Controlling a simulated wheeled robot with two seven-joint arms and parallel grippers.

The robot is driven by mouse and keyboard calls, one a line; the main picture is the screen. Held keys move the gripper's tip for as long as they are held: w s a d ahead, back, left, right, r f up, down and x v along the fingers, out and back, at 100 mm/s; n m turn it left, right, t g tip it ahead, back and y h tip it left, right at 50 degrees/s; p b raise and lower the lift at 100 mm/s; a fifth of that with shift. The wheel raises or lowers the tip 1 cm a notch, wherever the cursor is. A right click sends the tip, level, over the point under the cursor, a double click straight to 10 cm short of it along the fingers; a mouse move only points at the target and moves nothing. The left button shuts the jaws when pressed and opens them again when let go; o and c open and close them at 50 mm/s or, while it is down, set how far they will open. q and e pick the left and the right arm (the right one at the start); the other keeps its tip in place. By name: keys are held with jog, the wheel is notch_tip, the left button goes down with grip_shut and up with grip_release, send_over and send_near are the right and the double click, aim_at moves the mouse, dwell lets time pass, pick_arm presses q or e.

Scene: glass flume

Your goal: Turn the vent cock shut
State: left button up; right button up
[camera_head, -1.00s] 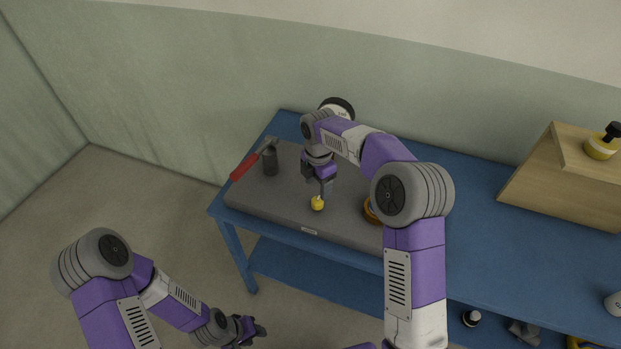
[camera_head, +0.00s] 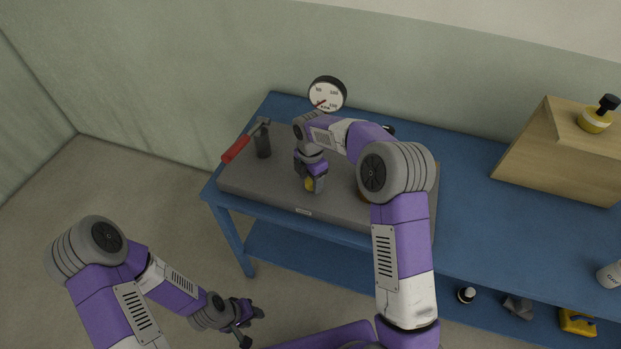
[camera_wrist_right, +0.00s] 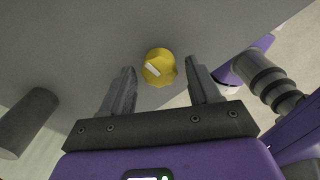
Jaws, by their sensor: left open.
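A yellow round knob with a white pointer line (camera_wrist_right: 158,68) sits on the grey slab (camera_head: 240,182); in the head view the knob (camera_head: 309,184) is partly covered by my right gripper (camera_head: 316,186). In the right wrist view my right gripper (camera_wrist_right: 160,80) is open, one finger on each side of the knob, with gaps visible. A red-handled lever (camera_head: 236,149) lies at a dark post (camera_head: 263,143) on the slab's left. I cannot tell which of these is the vent cock. My left gripper (camera_head: 251,327) is open and empty, low in front of the table.
A round white gauge (camera_head: 327,94) stands behind the slab. My right arm hides the slab's right part. The blue table (camera_head: 470,215) is clear at its middle. A wooden ramp block (camera_head: 550,160) with a yellow-and-black item (camera_head: 596,116) stands at right. Several items lie on the lower shelf.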

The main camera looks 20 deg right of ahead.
jog(key=c, duration=0.9)
jog(key=shift+m, duration=0.3)
jog(key=m+p, duration=0.1)
jog(key=m, duration=0.1)
jog(key=shift+m, duration=0.4)
jog(key=m+p, duration=0.1)
jog(key=m, duration=0.3)
jog(key=shift+w, duration=0.1)
jog(key=m+p, duration=0.1)
jog(key=m, duration=0.4)
jog(key=shift+m, duration=0.4)
jog(key=shift+w+d+m, duration=0.1)
jog(key=shift+m, duration=2.2)
